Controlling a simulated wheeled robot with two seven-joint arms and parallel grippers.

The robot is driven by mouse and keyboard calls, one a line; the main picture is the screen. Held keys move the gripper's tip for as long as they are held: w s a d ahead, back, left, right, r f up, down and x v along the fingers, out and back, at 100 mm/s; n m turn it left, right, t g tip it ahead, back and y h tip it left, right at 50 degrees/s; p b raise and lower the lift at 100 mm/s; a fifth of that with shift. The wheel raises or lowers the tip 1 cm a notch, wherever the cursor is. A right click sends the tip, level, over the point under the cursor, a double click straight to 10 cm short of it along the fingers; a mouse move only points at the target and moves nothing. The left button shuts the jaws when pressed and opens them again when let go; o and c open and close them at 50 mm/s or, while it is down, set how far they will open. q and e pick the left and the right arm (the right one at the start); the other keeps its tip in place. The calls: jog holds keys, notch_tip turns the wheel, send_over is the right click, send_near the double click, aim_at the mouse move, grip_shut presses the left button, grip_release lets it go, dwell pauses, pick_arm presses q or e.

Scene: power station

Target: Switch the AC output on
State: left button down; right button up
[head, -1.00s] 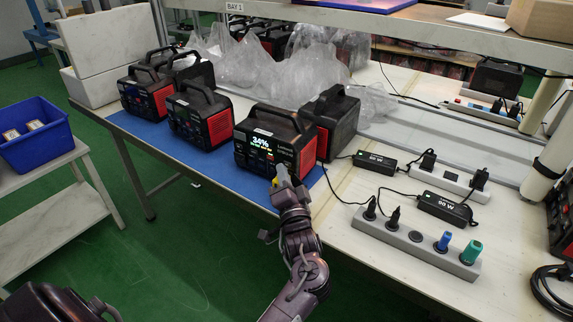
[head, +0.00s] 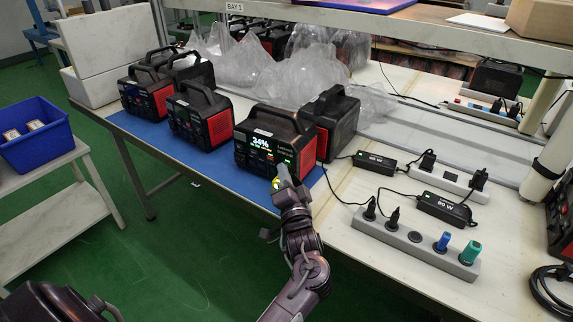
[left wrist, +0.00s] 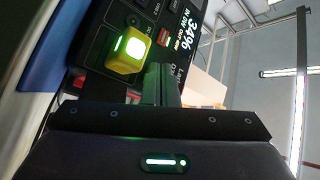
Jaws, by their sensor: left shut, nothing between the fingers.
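The front power station (head: 277,140) stands on the blue mat, its dark front panel showing a lit 34% display (head: 262,142). My left gripper (head: 281,177) is shut and empty at the lower part of this panel; whether it touches cannot be told. In the left wrist view the shut fingers (left wrist: 160,82) are close to the panel (left wrist: 110,20). A yellow block with a bright greenish light (left wrist: 128,48) shows beside them; whether it belongs to the panel cannot be told. The display (left wrist: 186,30) appears sideways there. My right gripper is out of view.
More power stations (head: 200,118) stand to the left on the blue mat (head: 150,131). A power strip (head: 415,240) with plugs and a 90 W adapter (head: 444,207) lie to the right. Clear plastic bags (head: 245,66) are behind. A blue bin (head: 36,138) is at far left.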

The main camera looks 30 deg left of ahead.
pick_arm(q)
jog(key=shift+s+r+p, duration=0.1)
jog(key=shift+s+p, duration=0.35)
jog(key=shift+s, duration=0.2)
jog(key=shift+s+p, duration=0.4)
jog(key=shift+p, duration=0.15)
jog(key=s+p, duration=0.2)
jog(key=s, duration=0.1)
jog(key=shift+s+r+p, duration=0.1)
jog(key=shift+s+p, duration=0.15)
jog(key=shift+p, duration=0.15)
jog(key=shift+s+f+p, duration=0.2)
jog(key=shift+s+p, duration=0.25)
jog(key=shift+s, duration=0.45)
